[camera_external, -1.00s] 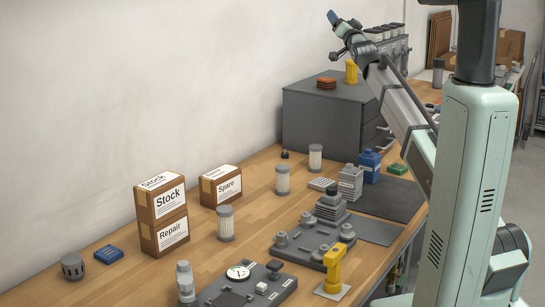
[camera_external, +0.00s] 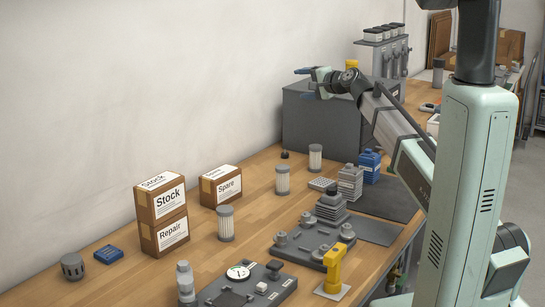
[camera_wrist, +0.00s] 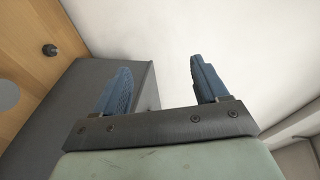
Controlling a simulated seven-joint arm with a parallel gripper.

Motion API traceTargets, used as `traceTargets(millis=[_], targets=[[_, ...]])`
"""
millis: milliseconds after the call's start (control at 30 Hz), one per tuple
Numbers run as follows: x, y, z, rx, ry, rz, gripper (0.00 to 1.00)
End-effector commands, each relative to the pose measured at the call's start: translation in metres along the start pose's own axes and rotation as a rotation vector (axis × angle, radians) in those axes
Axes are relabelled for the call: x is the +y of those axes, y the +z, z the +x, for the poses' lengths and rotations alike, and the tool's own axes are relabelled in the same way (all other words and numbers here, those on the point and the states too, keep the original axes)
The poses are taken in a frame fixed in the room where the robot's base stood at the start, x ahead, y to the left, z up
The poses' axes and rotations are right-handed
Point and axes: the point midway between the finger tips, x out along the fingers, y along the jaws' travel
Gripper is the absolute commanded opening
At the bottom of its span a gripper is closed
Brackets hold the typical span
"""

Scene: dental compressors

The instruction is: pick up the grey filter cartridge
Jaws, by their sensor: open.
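Three pleated cylindrical cartridges with grey caps stand upright on the wooden bench in the external view: a near one (camera_external: 226,224), a middle one (camera_external: 283,181) and a far one (camera_external: 316,158). They look alike, and I cannot tell which one counts as the grey filter cartridge. My gripper (camera_external: 305,83) is open and empty, high in front of the dark grey cabinet and above the far cartridge. The wrist view shows its two blue fingers (camera_wrist: 160,66) spread with nothing between them. A grey disc (camera_wrist: 7,96) is cut off at that view's left edge; it may be a cartridge top.
The dark grey cabinet (camera_external: 306,125) stands behind the cartridges; it also shows in the wrist view (camera_wrist: 62,112). Cardboard boxes (camera_external: 160,212) stand left by the wall. A stepped grey block (camera_external: 331,207), a blue bottle (camera_external: 369,165) and a yellow tool (camera_external: 334,268) stand to the right.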

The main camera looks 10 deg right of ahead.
Motion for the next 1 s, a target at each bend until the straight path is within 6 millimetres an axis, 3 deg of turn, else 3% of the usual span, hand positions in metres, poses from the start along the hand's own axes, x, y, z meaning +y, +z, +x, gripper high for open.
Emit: traceTargets(millis=[33, 133, 300, 400, 667, 1000], targets=[[0.029, -0.004, -0.008, -0.042, 0.052, 0.010, 0.73], [0.072, -0.002, -0.022, -0.141, 0.137, 0.027, 0.73], [0.120, 0.006, -0.044, -0.282, 0.224, 0.060, 0.73], [0.139, 0.016, -0.055, -0.357, 0.259, 0.087, 0.73], [0.172, 0.062, -0.075, -0.554, 0.344, 0.203, 0.73], [0.179, 0.166, -0.083, -0.799, 0.514, 0.454, 0.73]])
